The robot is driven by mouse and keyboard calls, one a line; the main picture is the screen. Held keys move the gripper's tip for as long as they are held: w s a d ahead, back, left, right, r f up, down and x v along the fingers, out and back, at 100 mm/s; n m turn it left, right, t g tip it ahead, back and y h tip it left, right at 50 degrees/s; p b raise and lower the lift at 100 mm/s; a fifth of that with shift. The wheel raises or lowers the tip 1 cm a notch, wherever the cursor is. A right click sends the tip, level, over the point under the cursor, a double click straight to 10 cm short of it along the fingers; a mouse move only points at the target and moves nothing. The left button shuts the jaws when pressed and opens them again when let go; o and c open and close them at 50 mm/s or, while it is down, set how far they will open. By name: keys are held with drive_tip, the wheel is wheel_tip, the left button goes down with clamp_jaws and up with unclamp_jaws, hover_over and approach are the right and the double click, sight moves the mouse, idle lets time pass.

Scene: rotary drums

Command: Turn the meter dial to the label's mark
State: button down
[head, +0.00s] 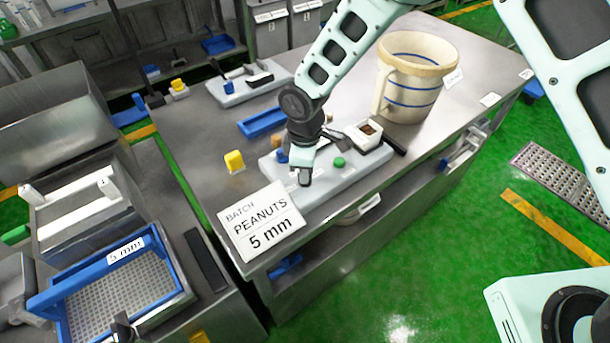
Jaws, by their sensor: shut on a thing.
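The grey meter (345,180) lies on the steel table, with a green button (339,162) and a white cup (366,134) of brown contents on it. My gripper (304,178) points down at the left part of the meter, its fingers closed low over its top face. It is shut on the dial there, which the fingers hide; its pointer and scale cannot be read. A blue part (282,155) shows just left of the fingers. The white label card (260,221) stands at the table's front corner and reads "BATCH PEANUTS 5 mm".
A large cream jug (417,78) with blue bands stands behind right of the meter. A blue-framed sieve (110,295) marked "5 mm" is at lower left.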

drive_tip(key=m+b, duration=0.2)
drive_tip(key=m, duration=0.2)
drive_tip(key=shift+f, duration=0.1)
drive_tip(key=m+b, duration=0.2)
drive_tip(key=m, duration=0.2)
drive_tip(key=shift+m, duration=0.3)
idle(0.4)
drive_tip(key=c, duration=1.4)
unclamp_jaws()
drive_tip(key=shift+c, duration=0.2)
drive_tip(key=shift+r, duration=0.2)
wheel_tip(320, 180, up, 17)
drive_tip(key=b, duration=0.2)
drive_tip(key=shift+r+b, duration=0.15)
drive_tip(key=shift+b, duration=0.25)
